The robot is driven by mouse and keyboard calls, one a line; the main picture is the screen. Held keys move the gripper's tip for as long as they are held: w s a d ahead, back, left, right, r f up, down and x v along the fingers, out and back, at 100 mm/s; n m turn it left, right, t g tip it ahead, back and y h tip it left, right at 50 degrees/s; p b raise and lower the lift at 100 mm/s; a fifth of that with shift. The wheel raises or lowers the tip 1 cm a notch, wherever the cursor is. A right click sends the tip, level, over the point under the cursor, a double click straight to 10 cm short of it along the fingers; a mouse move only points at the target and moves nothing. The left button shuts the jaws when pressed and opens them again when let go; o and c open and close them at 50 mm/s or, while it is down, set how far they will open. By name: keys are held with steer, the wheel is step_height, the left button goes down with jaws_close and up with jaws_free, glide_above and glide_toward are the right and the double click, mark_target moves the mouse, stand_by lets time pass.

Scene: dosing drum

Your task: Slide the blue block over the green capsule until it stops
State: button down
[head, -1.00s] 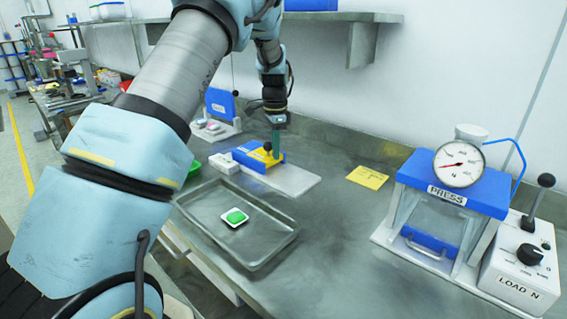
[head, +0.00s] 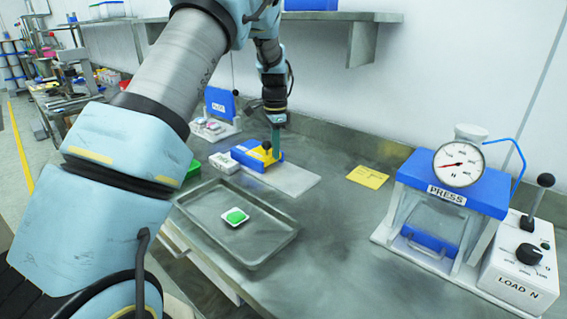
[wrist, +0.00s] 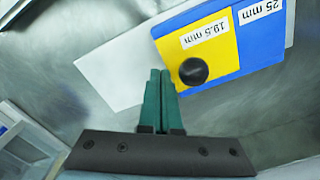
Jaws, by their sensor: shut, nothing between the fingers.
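The blue block (head: 246,153) lies on a pale flat plate (head: 296,180) on the bench. It carries a yellow part with a black knob (head: 266,147). In the wrist view the blue part (wrist: 262,45) reads "25 mm" and the yellow part (wrist: 200,50) reads "19.5 mm". My gripper (head: 276,160) is shut and empty, pointing down beside the knob. In the wrist view its green fingertips (wrist: 160,74) are together just left of the knob, at the yellow edge; contact is unclear. The green capsule (head: 236,216) sits in a small white holder in the metal tray, apart from the block.
The shallow metal tray (head: 262,262) lies in front of the block. A blue press (head: 455,187) with a dial and a load control box (head: 520,262) stand at the right. A yellow note (head: 367,177) lies on the bench. A blue-lidded box (head: 220,104) stands behind the block.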

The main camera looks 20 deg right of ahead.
steer(key=shift+s+d, duration=0.15)
steer(key=shift+s, duration=0.1)
step_height(320, 180, up, 8)
steer(key=p, duration=0.5)
stand_by(0.4)
steer(key=s+a+r+n, duration=0.25)
steer(key=a+n, duration=0.25)
steer(key=a, duration=0.5)
steer(key=s+a+r+n, duration=0.1)
steer(key=s+a+n, duration=0.3)
steer(key=a, duration=0.6)
steer(key=s+a+f+n+t, duration=0.1)
steer(key=s+a+n, duration=0.7)
steer(key=s+a, duration=0.3)
steer(key=s, duration=0.3)
steer(key=shift+a+f+t, duration=0.15)
steer(key=shift+t, duration=0.15)
